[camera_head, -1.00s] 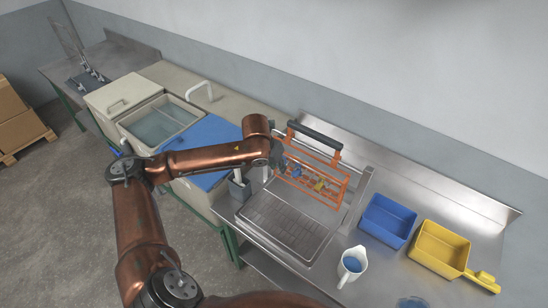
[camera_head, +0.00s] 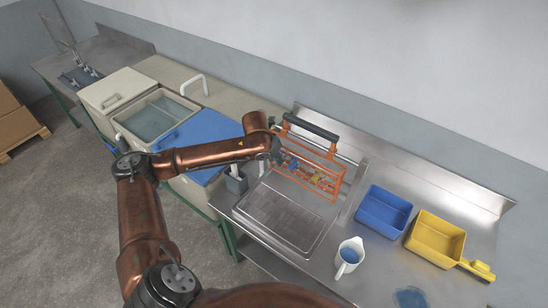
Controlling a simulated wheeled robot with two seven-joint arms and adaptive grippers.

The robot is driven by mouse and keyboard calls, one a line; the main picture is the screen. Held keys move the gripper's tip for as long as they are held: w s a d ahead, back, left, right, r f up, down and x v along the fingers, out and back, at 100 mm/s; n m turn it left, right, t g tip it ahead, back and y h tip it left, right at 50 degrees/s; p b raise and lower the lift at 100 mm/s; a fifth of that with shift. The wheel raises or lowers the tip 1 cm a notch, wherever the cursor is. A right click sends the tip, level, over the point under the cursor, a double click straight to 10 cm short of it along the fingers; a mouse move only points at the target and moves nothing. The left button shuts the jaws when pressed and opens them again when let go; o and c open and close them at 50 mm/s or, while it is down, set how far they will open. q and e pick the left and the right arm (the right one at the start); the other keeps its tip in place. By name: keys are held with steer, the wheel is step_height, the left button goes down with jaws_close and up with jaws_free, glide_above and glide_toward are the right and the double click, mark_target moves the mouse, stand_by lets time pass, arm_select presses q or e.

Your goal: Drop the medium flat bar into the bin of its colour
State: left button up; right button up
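An orange wire rack (camera_head: 336,188) with a black handle stands on the steel counter. Small blue pieces (camera_head: 292,164) and yellow pieces (camera_head: 317,177) show inside it. They are too small to tell which is the medium flat bar. A blue bin (camera_head: 384,211) and a yellow bin (camera_head: 435,238) stand to the right of the rack. My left gripper (camera_head: 281,157) is at the rack's left side, close to the blue pieces. Its fingers are dark and small, and whether they hold anything is unclear. My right gripper is out of view.
A ribbed steel drain tray (camera_head: 281,220) lies in front of the rack. A white jug (camera_head: 349,257) with blue inside stands before the blue bin. A yellow scoop-like item (camera_head: 478,269) lies by the yellow bin. A tank (camera_head: 157,118) and blue lid (camera_head: 200,135) are left.

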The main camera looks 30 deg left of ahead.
arm_select(q)
jaws_close()
steer(key=shift+r+p, duration=0.35)
steer(key=shift+p, duration=0.55)
stand_by(0.4)
steer(key=shift+s, duration=0.15)
stand_by(0.3)
steer(key=shift+s+a+r+p, duration=0.15)
steer(key=shift+s+p, duration=0.4)
steer(key=shift+p, duration=0.3)
steer(key=shift+s+r+p, duration=0.2)
steer(key=shift+s+p, duration=0.65)
steer(key=shift+p, duration=0.1)
